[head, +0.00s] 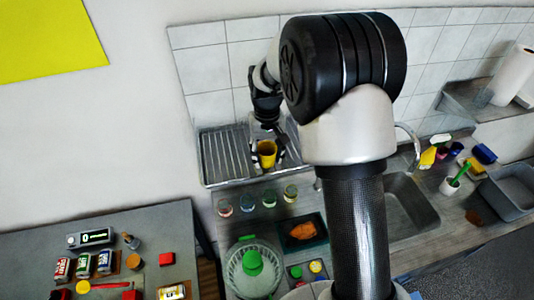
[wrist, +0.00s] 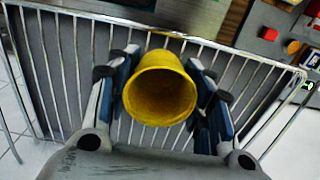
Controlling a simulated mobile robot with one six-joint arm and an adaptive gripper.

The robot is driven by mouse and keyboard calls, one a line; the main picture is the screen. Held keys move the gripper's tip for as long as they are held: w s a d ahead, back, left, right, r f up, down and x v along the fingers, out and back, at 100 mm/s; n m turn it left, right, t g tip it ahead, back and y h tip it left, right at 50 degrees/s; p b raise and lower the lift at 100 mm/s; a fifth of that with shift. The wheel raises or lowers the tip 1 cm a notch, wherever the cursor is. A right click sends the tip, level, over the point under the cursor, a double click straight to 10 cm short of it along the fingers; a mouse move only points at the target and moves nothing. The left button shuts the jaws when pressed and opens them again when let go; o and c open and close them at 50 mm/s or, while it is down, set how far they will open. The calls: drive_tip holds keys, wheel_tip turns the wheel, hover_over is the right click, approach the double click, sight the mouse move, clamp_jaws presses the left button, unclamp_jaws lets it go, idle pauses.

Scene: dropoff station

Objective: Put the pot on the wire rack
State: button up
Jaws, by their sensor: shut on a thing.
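The pot is a yellow, round, open-topped vessel, seen in the wrist view (wrist: 160,90) between my two fingers, and small in the head view (head: 267,150). My gripper (wrist: 161,100) is shut on its sides; in the head view my gripper (head: 267,158) is at the rack area by the tiled wall. The wire rack (head: 224,158) is a grey frame with parallel bars; its bars also fill the wrist view (wrist: 65,50) behind the pot. The pot is over the bars. I cannot tell whether its base touches them. My arm hides the rack's right part.
Several small glass jars (head: 247,203) stand in front of the rack. A green tray with an orange item (head: 303,231) and a bowl with a green object (head: 252,262) are nearer. The sink (head: 410,208) and faucet lie right. A separate table (head: 130,250) with cans stands left.

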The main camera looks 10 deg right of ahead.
drive_tip(key=o, duration=1.2)
drive_tip(key=shift+c, duration=0.2)
wheel_tip(320, 180, up, 12)
drive_tip(key=s+r+t, duration=0.1)
drive_tip(key=s+r, duration=0.5)
drive_tip(key=s, duration=0.1)
drive_tip(key=s+t, duration=0.3)
drive_tip(key=s, duration=1.9)
drive_tip(key=shift+f+t, duration=0.3)
drive_tip(key=shift+f, duration=0.15)
